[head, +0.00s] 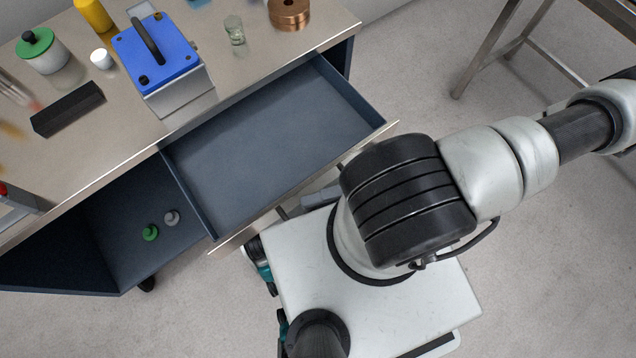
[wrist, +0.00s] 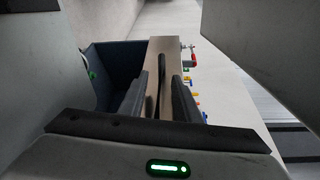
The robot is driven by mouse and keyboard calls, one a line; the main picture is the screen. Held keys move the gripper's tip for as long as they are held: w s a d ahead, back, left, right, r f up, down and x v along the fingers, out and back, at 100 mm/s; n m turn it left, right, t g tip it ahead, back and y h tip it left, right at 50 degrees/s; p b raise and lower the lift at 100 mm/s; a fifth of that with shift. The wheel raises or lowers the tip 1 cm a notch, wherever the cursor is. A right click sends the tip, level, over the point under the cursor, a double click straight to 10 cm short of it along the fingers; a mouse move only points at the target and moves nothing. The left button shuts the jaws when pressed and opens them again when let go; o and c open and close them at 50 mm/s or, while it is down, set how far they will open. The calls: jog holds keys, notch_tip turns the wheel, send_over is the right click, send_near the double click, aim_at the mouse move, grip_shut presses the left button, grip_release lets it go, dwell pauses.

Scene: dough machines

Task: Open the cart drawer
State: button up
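The cart drawer (head: 265,140) is pulled well out from under the cart top in the head view, and its grey-blue inside looks empty. Its pale front panel (head: 240,236) faces my base, and shows in the wrist view (wrist: 153,92) too. A dark bar handle (wrist: 161,72) stands on that panel. My gripper (wrist: 158,105) has its two dark fingers apart, one on each side of the handle line, with a visible gap between them. Contact with the handle cannot be told. In the head view my arm hides most of the gripper.
The cart top (head: 110,170) holds a blue-lidded box (head: 155,55), a black block (head: 68,109), a green-lidded jar (head: 42,50) and a copper coil (head: 289,12). An open lower compartment (head: 115,225) holds small green and grey items. A metal-legged table (head: 490,45) stands upper right. Floor between is clear.

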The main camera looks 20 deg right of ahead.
jog(key=shift+d, duration=0.1)
dwell(0.4)
jog(key=s+d+r, duration=0.1)
jog(key=d, duration=1.6)
jog(key=shift+s+r, duration=0.15)
jog(key=shift+s, duration=0.25)
jog(key=shift+d, duration=0.1)
